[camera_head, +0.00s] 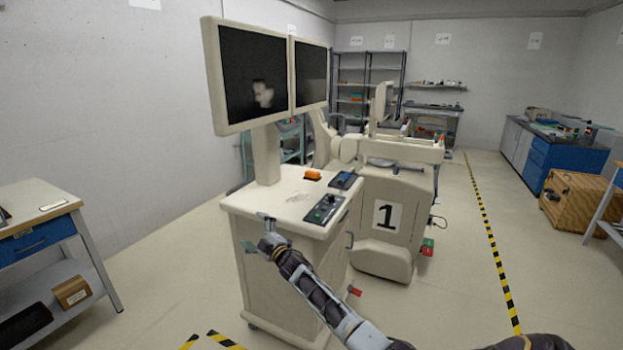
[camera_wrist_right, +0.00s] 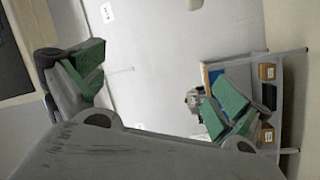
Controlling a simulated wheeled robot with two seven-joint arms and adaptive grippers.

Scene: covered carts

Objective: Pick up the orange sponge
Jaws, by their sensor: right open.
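The orange sponge (camera_head: 312,174) lies on the top of a cream cart (camera_head: 275,203), behind the control panels. My right gripper (camera_head: 256,232) is at the cart's front left edge, in front of and to the left of the sponge, with a clear gap between them. In the right wrist view my right gripper (camera_wrist_right: 155,95) shows its two green-padded fingers wide apart, with nothing between them. The sponge is not visible in that view. My left gripper is in neither view.
Two monitors (camera_head: 250,75) rise on a post from the cart's back left. A dark panel (camera_head: 325,209) and a blue panel (camera_head: 345,180) sit on its right side. A workbench (camera_head: 40,215) stands at left.

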